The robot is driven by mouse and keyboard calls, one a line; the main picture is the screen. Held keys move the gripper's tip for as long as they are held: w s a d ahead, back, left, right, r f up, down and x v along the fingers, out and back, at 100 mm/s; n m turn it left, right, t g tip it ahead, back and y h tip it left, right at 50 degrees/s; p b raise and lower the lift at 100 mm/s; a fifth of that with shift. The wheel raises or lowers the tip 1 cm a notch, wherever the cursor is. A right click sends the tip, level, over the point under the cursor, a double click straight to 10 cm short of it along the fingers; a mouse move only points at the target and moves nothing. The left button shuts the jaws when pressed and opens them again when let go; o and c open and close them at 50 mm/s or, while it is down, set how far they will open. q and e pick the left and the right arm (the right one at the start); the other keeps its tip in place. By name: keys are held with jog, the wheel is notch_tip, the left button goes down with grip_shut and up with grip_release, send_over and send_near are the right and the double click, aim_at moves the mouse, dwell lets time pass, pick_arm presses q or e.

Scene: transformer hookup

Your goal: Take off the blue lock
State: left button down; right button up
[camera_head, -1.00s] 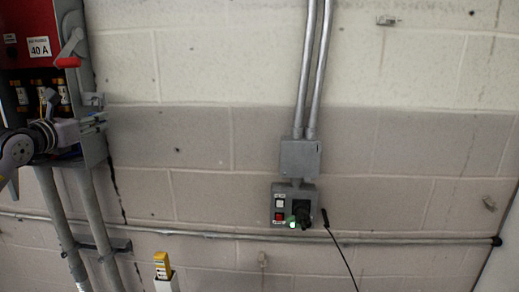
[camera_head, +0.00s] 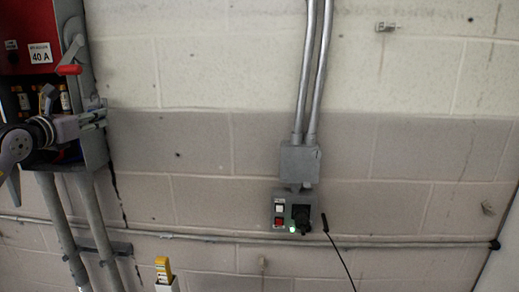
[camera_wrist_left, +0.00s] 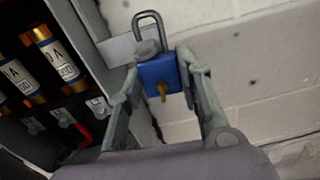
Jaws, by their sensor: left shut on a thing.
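The blue lock (camera_wrist_left: 158,74) is a small padlock with a grey shackle pointing up and a brass key in its front face. It shows in the left wrist view, between the two fingers of my left gripper (camera_wrist_left: 159,67), which is shut on its body. Whether the shackle is open or still passes through something is hard to tell. In the head view my left gripper (camera_head: 93,117) is at the right side of the fuse box (camera_head: 95,153); the lock cannot be made out there. My right gripper is not in view.
The fuse box has a red cover (camera_head: 25,28), a red-tipped lever (camera_head: 70,69) and several brass fuses inside. Pipes run below it. A control box (camera_head: 279,209) with buttons and a green light hangs on the wall. A yellow device (camera_head: 163,268) stands lower down.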

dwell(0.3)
pick_arm(q)
jog(key=shift+s+d+b, duration=0.2)
jog(key=shift+d+b, duration=1.15)
jog(key=shift+d, duration=0.65)
jog(key=shift+s+f, duration=0.1)
jog(key=shift+s+a+r+b, duration=0.1)
jog(key=shift+s+a+b, duration=0.05)
jog(key=shift+s+b, duration=0.9)
jog(key=shift+s+a+r+b, duration=0.1)
jog(key=shift+s+b, duration=0.6)
jog(key=shift+s, duration=0.65)
